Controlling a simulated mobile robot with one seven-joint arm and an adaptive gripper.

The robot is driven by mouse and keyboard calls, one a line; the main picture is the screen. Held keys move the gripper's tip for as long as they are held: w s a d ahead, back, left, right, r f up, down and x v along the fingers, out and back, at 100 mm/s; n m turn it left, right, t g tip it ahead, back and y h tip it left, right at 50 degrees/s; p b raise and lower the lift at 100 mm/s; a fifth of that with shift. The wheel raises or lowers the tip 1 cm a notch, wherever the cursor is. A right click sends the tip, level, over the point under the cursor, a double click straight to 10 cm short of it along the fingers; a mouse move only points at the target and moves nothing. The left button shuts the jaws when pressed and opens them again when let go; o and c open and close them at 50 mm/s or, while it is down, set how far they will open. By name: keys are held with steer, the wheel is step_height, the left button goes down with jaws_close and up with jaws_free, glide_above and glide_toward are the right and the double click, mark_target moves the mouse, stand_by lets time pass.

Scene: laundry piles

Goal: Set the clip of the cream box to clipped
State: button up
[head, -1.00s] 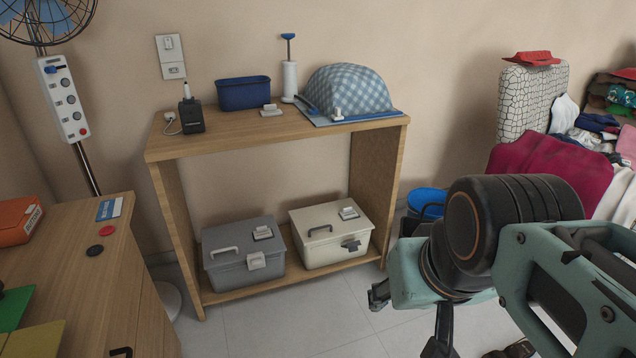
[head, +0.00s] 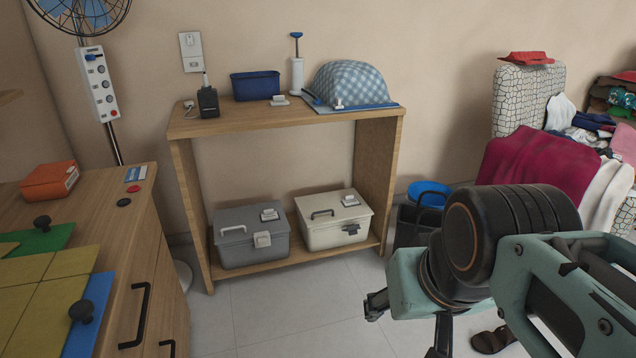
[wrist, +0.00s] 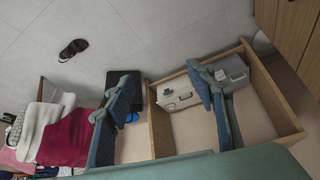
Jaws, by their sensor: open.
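The cream box (head: 327,233) stands on the lower shelf of the wooden unit, with its lid down, a dark handle and a white piece on top. Its dark clip (head: 350,230) is on the front, near the right; it is too small to tell its position. The cream box also shows in the wrist view (wrist: 176,91), beyond my fingers. My gripper (head: 408,325) is open and empty, in front of the unit and to the right of the box, well apart from it. Its two spread fingers show in the wrist view (wrist: 163,80).
A grey box (head: 235,246) with a light clip stands left of the cream box. The wooden unit (head: 188,215) frames both. A dark bin (head: 412,226) and a blue bucket (head: 430,190) stand at its right. A wooden desk (head: 140,262) is at left. Floor (head: 290,312) in front is clear.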

steer(key=shift+r+p, duration=0.35)
steer(key=shift+p, duration=0.05)
steer(key=c, duration=0.5)
step_height(320, 180, up, 2)
steer(key=shift+r+p, duration=0.15)
steer(key=shift+p, duration=1)
steer(key=c, duration=0.4)
steer(key=shift+r, duration=0.25)
steer(key=c, duration=0.3)
steer(key=shift+f, duration=0.2)
jaws_close()
steer(key=shift+w, duration=0.1)
